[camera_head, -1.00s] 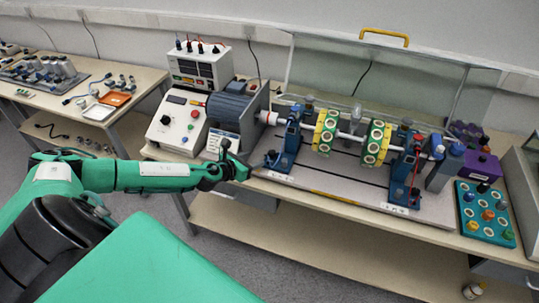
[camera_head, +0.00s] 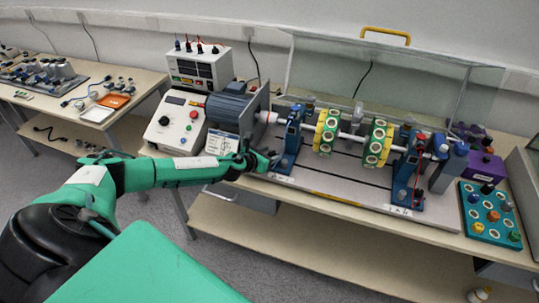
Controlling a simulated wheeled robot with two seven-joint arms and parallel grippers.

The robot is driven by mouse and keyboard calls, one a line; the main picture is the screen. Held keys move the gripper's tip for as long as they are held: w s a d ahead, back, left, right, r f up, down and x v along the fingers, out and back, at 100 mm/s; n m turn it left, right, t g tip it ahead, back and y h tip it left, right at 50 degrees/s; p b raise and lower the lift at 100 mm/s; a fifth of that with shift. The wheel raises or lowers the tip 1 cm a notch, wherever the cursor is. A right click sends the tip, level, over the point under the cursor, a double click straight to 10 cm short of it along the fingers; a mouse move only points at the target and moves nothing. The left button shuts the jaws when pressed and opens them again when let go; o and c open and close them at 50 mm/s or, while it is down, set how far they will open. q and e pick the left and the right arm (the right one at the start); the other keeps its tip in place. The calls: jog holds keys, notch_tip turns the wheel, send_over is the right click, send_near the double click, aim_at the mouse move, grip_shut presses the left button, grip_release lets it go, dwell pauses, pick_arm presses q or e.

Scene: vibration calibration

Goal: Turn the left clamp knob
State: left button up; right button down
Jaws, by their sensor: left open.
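The left blue bearing stand (camera_head: 291,142) stands upright on the grey base plate of the shaft rig. A small grey clamp knob (camera_head: 275,154) sits low on its left side, partly hidden by my gripper. My left gripper (camera_head: 268,159) is open, with its fingertips right at this knob. I cannot tell whether they touch it or only stand beside it. My right gripper does not show.
The motor (camera_head: 238,108) and white control box (camera_head: 177,123) stand left of the stand. The shaft carries two green-yellow discs (camera_head: 327,132). A right blue stand (camera_head: 407,170) and a teal tray (camera_head: 490,215) are further right. The table's front strip is clear.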

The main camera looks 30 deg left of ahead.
pick_arm(q)
jog(key=c, duration=1)
jog(key=shift+d+r+p, duration=0.1)
jog(key=shift+r+p, duration=0.1)
jog(key=shift+p, duration=0.4)
jog(key=n+y+p, duration=0.2)
jog(key=p, duration=0.1)
jog(key=n+y+p, duration=0.1)
jog(key=p, duration=0.1)
jog(key=shift+d+r+y, duration=0.1)
jog(key=shift+d+y, duration=0.15)
jog(key=shift+y, duration=0.05)
jog(key=n+y+p, duration=0.2)
jog(key=shift+d+n+g+y, duration=0.15)
jog(key=shift+n+g+y, duration=0.15)
jog(key=shift+g, duration=0.1)
jog(key=shift+w+f+n+g+y+p, duration=0.1)
jog(key=shift+f+n+g+y+p, duration=0.15)
jog(key=shift+n+y, duration=0.3)
jog(key=shift+n+g+y+p, duration=0.15)
jog(key=shift+n+g+y, duration=0.2)
jog(key=shift+y, duration=0.3)
